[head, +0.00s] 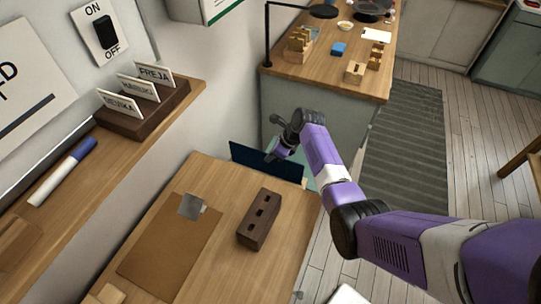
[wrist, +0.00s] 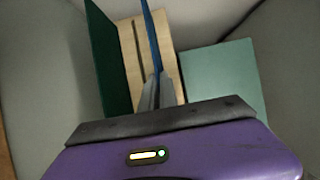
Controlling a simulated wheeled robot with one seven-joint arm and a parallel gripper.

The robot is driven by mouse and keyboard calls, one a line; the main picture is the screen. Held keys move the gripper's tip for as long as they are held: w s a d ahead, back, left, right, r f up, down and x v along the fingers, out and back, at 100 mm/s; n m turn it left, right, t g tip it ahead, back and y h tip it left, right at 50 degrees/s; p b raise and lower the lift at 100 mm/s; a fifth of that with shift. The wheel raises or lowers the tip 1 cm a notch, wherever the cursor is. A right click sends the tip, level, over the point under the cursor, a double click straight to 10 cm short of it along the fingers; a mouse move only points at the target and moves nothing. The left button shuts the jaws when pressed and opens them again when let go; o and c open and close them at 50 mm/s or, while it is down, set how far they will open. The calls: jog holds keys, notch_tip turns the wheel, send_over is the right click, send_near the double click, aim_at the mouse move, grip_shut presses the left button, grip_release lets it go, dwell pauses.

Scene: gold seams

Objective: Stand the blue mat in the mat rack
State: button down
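In the wrist view the blue mat (wrist: 150,40) shows edge-on, a thin upright strip between my fingertips. My gripper (wrist: 157,92) is shut on it. In the head view the mat (head: 262,163) is a dark blue panel behind the wooden counter, with my gripper (head: 284,150) at its upper edge. The mat rack (wrist: 162,48), pale wood with a dark slot, lies below the mat in the wrist view. A dark green mat (wrist: 107,55) stands at the rack's left side. I cannot tell whether the blue mat's lower edge is inside a slot.
A flat teal surface (wrist: 228,78) lies right of the rack. The wooden counter (head: 200,168) in front carries a dark slotted block (head: 259,220) and a brown board (head: 165,250). A farther counter (head: 335,70) holds small items. A grey striped rug (head: 405,140) lies right.

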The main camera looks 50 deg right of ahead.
jog(key=shift+f+b, duration=0.3)
jog(key=shift+f, duration=0.2)
dwell(0.4)
jog(key=c, duration=1.6)
grip_release()
jog(key=shift+o, duration=0.2)
jog(key=shift+f, duration=0.1)
jog(key=shift+s+r+p, duration=0.2)
jog(key=shift+r+p, duration=0.4)
jog(key=shift+p, duration=0.1)
jog(key=p+v, duration=0.8)
jog(key=p, duration=0.1)
jog(key=shift+f, duration=0.1)
